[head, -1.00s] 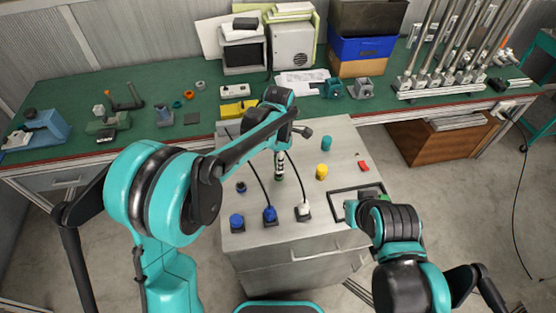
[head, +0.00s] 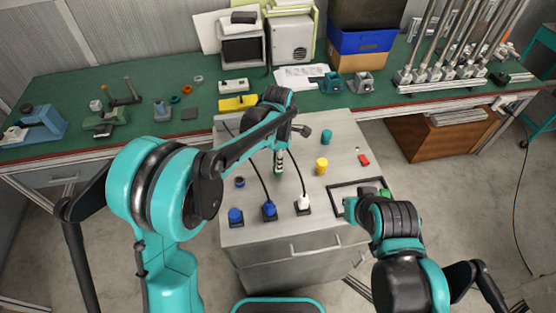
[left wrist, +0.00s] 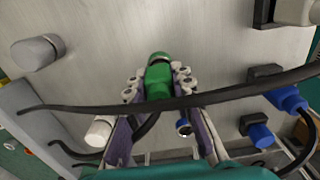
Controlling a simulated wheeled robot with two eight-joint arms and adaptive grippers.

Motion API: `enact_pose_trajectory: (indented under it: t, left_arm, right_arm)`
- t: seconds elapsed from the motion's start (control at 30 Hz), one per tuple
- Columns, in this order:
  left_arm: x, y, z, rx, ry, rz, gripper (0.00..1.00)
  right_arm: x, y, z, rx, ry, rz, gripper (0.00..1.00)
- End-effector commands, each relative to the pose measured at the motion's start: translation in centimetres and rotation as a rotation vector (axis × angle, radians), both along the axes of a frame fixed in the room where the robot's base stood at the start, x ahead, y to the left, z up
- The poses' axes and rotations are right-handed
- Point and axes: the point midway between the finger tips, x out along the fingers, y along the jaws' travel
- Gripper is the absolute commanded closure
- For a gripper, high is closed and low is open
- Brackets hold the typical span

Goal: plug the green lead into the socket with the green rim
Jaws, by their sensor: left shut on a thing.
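My left gripper (head: 278,168) is above the middle of the grey cabinet top. In the left wrist view its two fingers (left wrist: 158,90) are shut on the green lead's plug (left wrist: 158,80), one finger on each side. A darker green band shows at the plug's far end; I cannot tell whether it is a socket's rim or part of the plug. A black cable crosses in front of the fingers. The socket with the green rim is not clearly seen. My right gripper (head: 352,206) is low at the cabinet's right edge, its fingertips unclear.
Two blue plugs (head: 235,216) (head: 269,210) and a white plug (head: 304,203) stand along the cabinet's front. A blue-rimmed socket (head: 240,182) is behind them. A yellow cylinder (head: 322,166), teal cylinder (head: 326,137), red block (head: 364,160) and black frame (head: 335,211) are to the right.

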Motion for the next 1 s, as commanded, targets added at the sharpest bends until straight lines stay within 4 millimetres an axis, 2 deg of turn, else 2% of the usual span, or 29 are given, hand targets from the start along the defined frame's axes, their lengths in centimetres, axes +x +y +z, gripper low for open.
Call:
enact_pose_trajectory:
  t: [0.57, 1.0]
  left_arm:
    - [-0.01, 0.01, -0.04, 0.000, 0.000, 0.000, 1.00]
    - [-0.01, 0.01, -0.88, 0.000, 0.000, 0.000, 1.00]
  right_arm:
    - [0.00, 0.00, -0.06, 0.000, 0.000, 0.000, 1.00]
    - [-0.01, 0.00, -0.68, 0.000, 0.000, 0.000, 1.00]
